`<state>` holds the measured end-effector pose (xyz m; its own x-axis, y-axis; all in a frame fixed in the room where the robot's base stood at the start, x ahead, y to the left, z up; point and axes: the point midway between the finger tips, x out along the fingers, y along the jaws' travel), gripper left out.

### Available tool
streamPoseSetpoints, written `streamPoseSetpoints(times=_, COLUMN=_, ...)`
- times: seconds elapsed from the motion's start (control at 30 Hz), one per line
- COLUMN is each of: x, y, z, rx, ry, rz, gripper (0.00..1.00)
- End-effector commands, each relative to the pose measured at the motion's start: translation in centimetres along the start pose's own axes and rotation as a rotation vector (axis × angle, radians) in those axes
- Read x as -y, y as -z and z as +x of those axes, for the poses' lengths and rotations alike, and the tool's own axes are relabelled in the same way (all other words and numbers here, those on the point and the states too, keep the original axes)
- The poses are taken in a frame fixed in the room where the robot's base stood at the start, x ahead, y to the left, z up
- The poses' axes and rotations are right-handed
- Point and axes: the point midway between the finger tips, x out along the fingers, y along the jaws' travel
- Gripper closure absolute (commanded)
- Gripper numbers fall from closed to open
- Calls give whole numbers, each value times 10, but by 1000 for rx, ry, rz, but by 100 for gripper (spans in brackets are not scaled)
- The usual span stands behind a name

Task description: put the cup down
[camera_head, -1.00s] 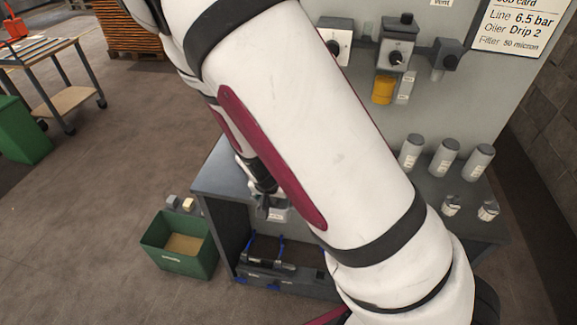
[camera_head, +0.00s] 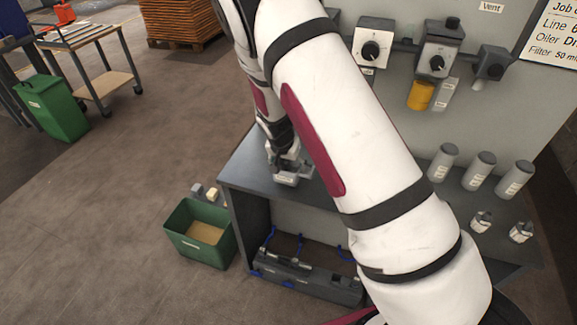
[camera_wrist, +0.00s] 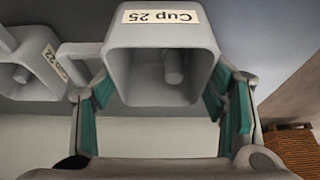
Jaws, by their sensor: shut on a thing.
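In the wrist view my gripper (camera_wrist: 165,108) has its green pads on both sides of a grey, square-mouthed cup labelled "Cup 25" (camera_wrist: 160,36). The mouth of the cup faces the camera, and a small round peg shows inside. A second grey cup labelled "Cup 22" (camera_wrist: 30,46) is at the left, close beside the held one. In the head view my gripper (camera_head: 284,152) is over the left part of the dark bench top (camera_head: 240,174). Pale cup shapes (camera_head: 286,180) show at its tip, partly hidden by my arm. I cannot tell whether the held cup touches the bench.
A green bin (camera_head: 185,244) stands on the floor left of the bench. Several grey cylinders (camera_head: 480,172) and two small bottles (camera_head: 481,222) stand on the bench at the right. A panel with knobs (camera_head: 371,50) rises behind. A dark rack (camera_head: 310,283) is under the bench.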

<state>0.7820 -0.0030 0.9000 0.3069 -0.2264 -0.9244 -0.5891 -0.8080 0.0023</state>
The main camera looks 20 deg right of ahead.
Motion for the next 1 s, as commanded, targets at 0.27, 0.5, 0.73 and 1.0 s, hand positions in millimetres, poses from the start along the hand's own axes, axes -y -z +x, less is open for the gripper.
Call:
streamPoseSetpoints(times=0.27, x=1, y=-6, z=15, rx=-3, ry=3, rz=1, gripper=67)
streamPoseSetpoints(times=0.5, x=1, y=-7, z=17, rx=-2, ry=3, rz=0, gripper=67)
streamPoseSetpoints(times=0.73, x=1, y=-7, z=18, rx=-2, ry=3, rz=1, gripper=14)
streamPoseSetpoints(times=1.0, x=1, y=-7, z=17, rx=-3, ry=3, rz=0, gripper=14)
